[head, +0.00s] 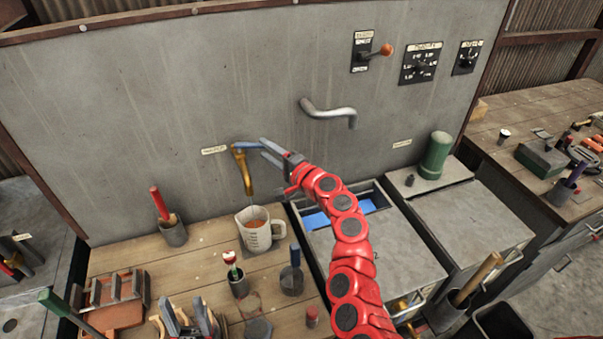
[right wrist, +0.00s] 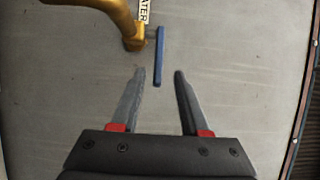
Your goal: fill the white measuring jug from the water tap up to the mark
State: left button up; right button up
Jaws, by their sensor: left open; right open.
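The white measuring jug (head: 258,240) stands upright on the wooden bench under the spout of the brass water tap (head: 246,172), its handle to the right. A faint thin line, perhaps water, runs from spout to jug. Orange-brown shows inside the jug; I cannot read its level against the mark. The tap's blue lever (head: 248,146) sticks out to the right. It also shows in the right wrist view (right wrist: 159,55). My right gripper (head: 268,150) is open, the lever's end between its fingertips in the picture, not clasped. My left gripper (head: 187,316) is open, low in front of the jug.
A red-handled tool in a pot (head: 172,230) stands left of the jug. A small pot (head: 238,282) and a dark-handled tool (head: 292,275) stand in front of it. A metal rack (head: 115,288) lies at left. A grey pipe (head: 330,112) juts from the wall.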

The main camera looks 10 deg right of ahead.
jog(key=b+v, duration=0.4)
jog(key=v, duration=0.9)
jog(key=shift+d, duration=0.2)
jog(key=shift+f, duration=0.1)
dwell(6.4)
